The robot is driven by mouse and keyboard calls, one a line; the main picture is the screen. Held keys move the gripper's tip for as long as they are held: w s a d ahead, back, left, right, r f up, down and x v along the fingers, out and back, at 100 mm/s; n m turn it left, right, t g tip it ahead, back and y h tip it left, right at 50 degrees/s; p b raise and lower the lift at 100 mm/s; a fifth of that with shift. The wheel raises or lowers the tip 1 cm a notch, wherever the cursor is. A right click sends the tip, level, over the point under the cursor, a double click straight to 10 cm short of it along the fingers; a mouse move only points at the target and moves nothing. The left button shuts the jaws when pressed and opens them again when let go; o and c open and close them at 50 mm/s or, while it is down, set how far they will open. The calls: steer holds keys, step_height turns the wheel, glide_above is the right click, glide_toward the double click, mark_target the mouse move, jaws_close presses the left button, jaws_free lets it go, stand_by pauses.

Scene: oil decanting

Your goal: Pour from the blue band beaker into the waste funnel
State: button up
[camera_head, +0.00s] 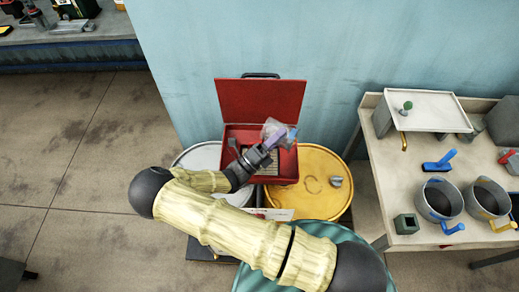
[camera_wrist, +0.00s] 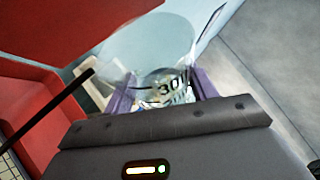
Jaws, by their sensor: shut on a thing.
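The waste funnel (camera_head: 262,98) appears to be the open red box with a raised lid and a grate inside, standing on drums against the wall. Its red wall also shows at the left of the wrist view (camera_wrist: 30,95). My gripper (camera_head: 268,142) is over the funnel's right part, its purple fingers shut on a clear beaker (camera_head: 273,127). In the wrist view the beaker (camera_wrist: 150,50) sits between the fingers, with a dark "30" mark and some clear content low inside. I cannot make out a blue band for certain, nor the exact tilt. No stream shows.
The right-hand table (camera_head: 400,165) holds a white tray (camera_head: 425,108), a blue-handled pot (camera_head: 440,200), and a yellow-handled pot (camera_head: 487,200).

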steer(key=d+m+g, duration=0.1)
steer(key=s+d+f+m+g+b, duration=0.1)
steer(key=m, duration=0.1)
steer(key=shift+f, duration=0.2)
step_height(320, 180, down, 2)
steer(key=shift+f+m+g+y+b, duration=0.25)
steer(key=shift+m+g, duration=0.25)
steer(key=shift+m, duration=0.5)
steer(key=shift+r, duration=0.1)
